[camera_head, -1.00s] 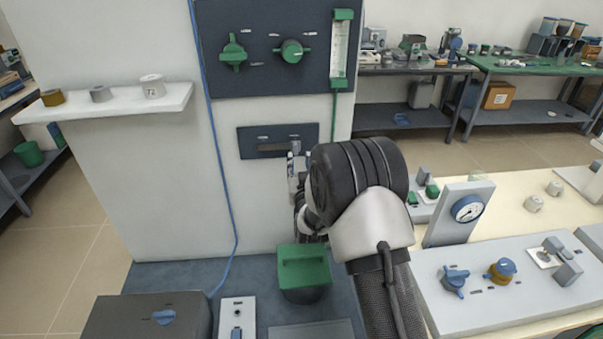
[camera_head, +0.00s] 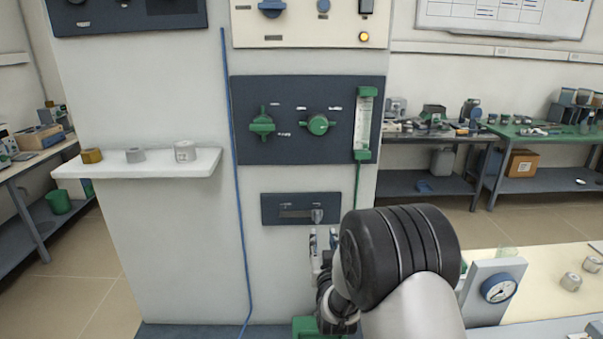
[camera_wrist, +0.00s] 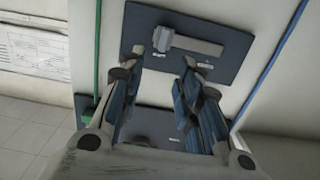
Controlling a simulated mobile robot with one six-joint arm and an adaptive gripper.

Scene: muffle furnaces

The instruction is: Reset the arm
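My gripper (camera_head: 322,240) is in front of the white furnace front, just below the small dark slot panel (camera_head: 270,212). In the wrist view my gripper (camera_wrist: 163,68) has its two fingers well apart, with nothing between them. The slot panel (camera_wrist: 228,62) lies beyond the fingertips there, with a small grey lever (camera_wrist: 163,38) at one end of its slot. The lever (camera_head: 317,215) also shows at the slot's right end in the head view. The fingers look apart from it. My wrist and forearm hide part of the furnace's lower right.
A dark panel (camera_head: 290,95) with two green knobs and a flow tube is above. A white shelf (camera_head: 150,168) with small metal pieces juts out at left. A blue cable (camera_head: 239,190) runs down the front. A gauge stand (camera_head: 485,310) and pale table (camera_head: 540,270) are at right.

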